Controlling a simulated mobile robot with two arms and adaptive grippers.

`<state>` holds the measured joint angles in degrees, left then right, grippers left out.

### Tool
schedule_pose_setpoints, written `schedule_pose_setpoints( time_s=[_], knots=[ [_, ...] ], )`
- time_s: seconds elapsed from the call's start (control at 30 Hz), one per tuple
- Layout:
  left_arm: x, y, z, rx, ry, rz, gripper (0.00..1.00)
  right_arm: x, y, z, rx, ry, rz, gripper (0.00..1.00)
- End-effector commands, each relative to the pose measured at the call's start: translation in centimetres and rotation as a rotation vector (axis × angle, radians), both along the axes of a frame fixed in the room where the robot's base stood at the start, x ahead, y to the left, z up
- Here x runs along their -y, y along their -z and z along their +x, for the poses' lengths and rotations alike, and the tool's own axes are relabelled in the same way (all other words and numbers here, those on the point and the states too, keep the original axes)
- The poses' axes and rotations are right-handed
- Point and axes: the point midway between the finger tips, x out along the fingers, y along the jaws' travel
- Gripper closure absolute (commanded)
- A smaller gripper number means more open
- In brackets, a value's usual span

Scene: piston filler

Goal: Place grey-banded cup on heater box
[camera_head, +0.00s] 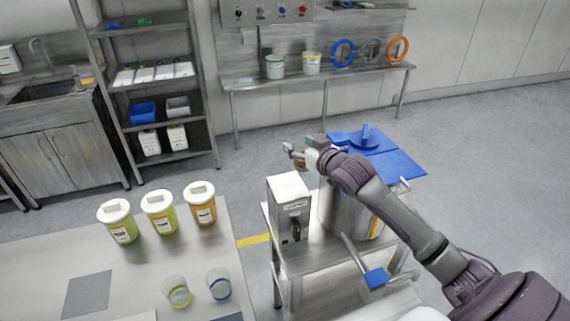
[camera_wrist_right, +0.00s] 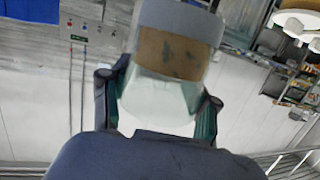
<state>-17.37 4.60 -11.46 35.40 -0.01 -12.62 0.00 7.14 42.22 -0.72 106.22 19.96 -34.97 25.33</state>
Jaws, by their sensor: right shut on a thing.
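The grey-banded cup (camera_wrist_right: 180,22) fills the top middle of the right wrist view, a clear cup with a grey band and brown contents. My right gripper (camera_wrist_right: 156,105) is shut on it, one finger on each side. In the head view my right gripper (camera_head: 299,152) is in the air above and just behind the heater box, and the cup is mostly hidden there. The heater box (camera_head: 289,190) is a white box with a grey front and dark handle, standing on a steel cart. Its top is bare. My left gripper is not in view.
A steel pot (camera_head: 345,212) with a blue lid (camera_head: 370,142) stands right of the box, below my arm. The table (camera_head: 140,275) at left holds lidded tubs (camera_head: 158,212), a yellow-banded cup (camera_head: 177,292) and a blue-banded cup (camera_head: 218,284). A shelf rack (camera_head: 150,85) stands behind.

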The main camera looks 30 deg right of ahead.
Motion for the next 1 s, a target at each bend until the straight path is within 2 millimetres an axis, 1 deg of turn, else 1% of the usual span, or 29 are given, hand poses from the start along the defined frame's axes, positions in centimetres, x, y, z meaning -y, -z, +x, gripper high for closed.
schedule_pose_setpoints(
  time_s=[0.03,0.1,0.2,0.3,0.37,0.5,0.63,0.97,1.0],
  knots=[
    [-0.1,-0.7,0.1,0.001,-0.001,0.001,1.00,-1.1,0.3,0.6,0.001,0.000,0.007,0.73],
    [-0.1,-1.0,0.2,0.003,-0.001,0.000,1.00,-2.2,1.1,1.2,0.001,-0.001,0.004,0.73],
    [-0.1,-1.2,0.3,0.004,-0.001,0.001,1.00,-3.1,2.0,1.8,0.002,0.001,0.002,0.73],
    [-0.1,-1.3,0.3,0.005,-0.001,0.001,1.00,-3.6,2.4,2.0,0.002,0.000,-0.001,0.73],
    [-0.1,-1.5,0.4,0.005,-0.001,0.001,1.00,-3.7,2.9,2.1,-0.001,0.001,-0.001,0.73],
    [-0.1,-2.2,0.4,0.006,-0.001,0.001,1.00,-3.7,4.9,2.0,-0.003,0.001,0.000,0.73],
    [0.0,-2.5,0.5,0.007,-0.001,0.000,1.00,-3.7,6.3,2.0,-0.001,0.001,0.000,0.73],
    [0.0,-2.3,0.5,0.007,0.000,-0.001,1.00,-3.7,6.7,2.0,0.002,0.000,-0.002,0.73],
    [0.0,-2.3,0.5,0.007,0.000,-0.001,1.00,-3.7,6.8,2.0,0.000,0.000,-0.002,0.38]
  ],
)
